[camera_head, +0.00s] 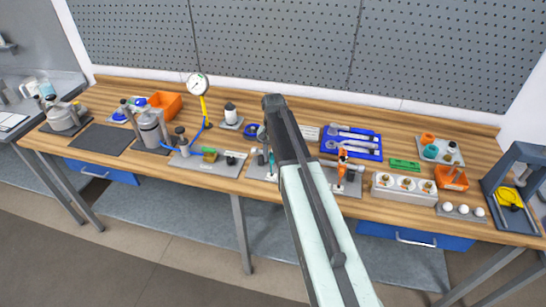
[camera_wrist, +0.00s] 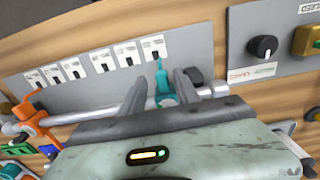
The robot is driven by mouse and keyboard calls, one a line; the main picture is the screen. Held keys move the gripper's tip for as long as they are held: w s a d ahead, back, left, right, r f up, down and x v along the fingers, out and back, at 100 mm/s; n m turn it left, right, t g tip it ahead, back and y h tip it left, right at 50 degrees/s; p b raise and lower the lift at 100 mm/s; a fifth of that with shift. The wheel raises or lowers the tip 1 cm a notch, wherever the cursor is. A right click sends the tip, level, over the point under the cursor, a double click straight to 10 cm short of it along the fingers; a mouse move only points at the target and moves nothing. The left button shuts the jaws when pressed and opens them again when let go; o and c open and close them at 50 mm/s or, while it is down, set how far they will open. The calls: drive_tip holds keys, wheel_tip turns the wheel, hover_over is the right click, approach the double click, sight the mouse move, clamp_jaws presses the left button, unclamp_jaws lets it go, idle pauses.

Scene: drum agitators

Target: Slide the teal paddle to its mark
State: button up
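The teal paddle (camera_wrist: 162,84) sits on a silver rod (camera_wrist: 85,116) in front of a grey panel in the wrist view. My gripper (camera_wrist: 161,77) has its two dark fingers on either side of the paddle. The right finger is close to it, and a gap shows at the left finger. The paddle's upper tip points toward a row of several small white labels (camera_wrist: 103,60) on the grey panel (camera_wrist: 200,45). Which label is the paddle's mark is too small to tell. In the head view, my arm hides most of the rod and the fingertips.
An orange clamp (camera_wrist: 33,118) sits on the rod's left part in the wrist view. A panel with a black knob (camera_wrist: 263,47) lies to the right. In the head view, a blue tray (camera_head: 328,149) and a white block with several knobs (camera_head: 404,197) stand nearby.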

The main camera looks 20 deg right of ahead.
drive_tip(key=shift+r, duration=0.1)
drive_tip(key=shift+d+r+p, duration=0.1)
drive_tip(key=shift+r+p, duration=0.2)
drive_tip(key=shift+p, duration=0.1)
wheel_tip(320, 180, up, 7)
drive_tip(key=p, duration=0.7)
drive_tip(key=shift+r, duration=0.15)
drive_tip(key=shift+w+a+r+p, duration=0.15)
drive_tip(key=shift+a+r+p, duration=0.1)
drive_tip(key=shift+p, duration=0.1)
wheel_tip(320, 180, down, 8)
drive_tip(key=b, duration=0.8)
drive_tip(key=shift+f, duration=0.25)
drive_tip(key=shift+r, duration=0.1)
